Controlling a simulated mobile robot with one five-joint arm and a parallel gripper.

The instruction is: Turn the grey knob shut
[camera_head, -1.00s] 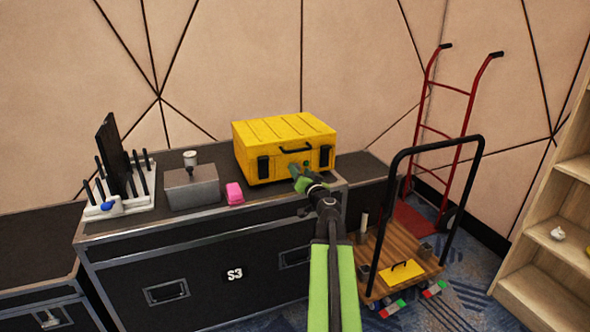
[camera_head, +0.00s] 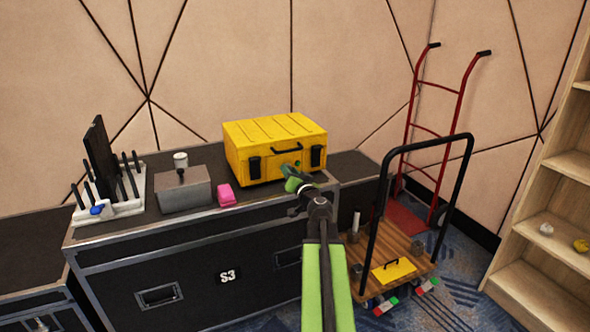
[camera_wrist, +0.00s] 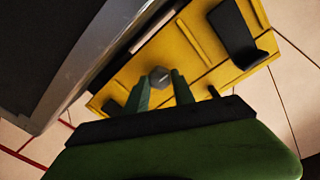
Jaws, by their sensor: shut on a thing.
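A yellow case (camera_head: 275,148) stands on the black flight case marked S3 (camera_head: 110,262), against the wall. In the wrist view, the yellow case (camera_wrist: 205,48) is tilted across the picture. The grey knob (camera_wrist: 159,76) is a small many-sided piece on its front face, between my fingertips. My gripper (camera_wrist: 160,82) has green fingers, one on each side of the knob, and is shut on it. In the head view, my gripper (camera_head: 291,182) is at the front of the yellow case, and the knob cannot be made out there.
On the flight case top are a pink block (camera_head: 227,195), a grey box (camera_head: 182,190) and a white rack (camera_head: 125,208) with black rods. A platform cart (camera_head: 408,250) and a red hand truck (camera_head: 431,135) stand at right. Wooden shelves (camera_head: 545,275) are at far right.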

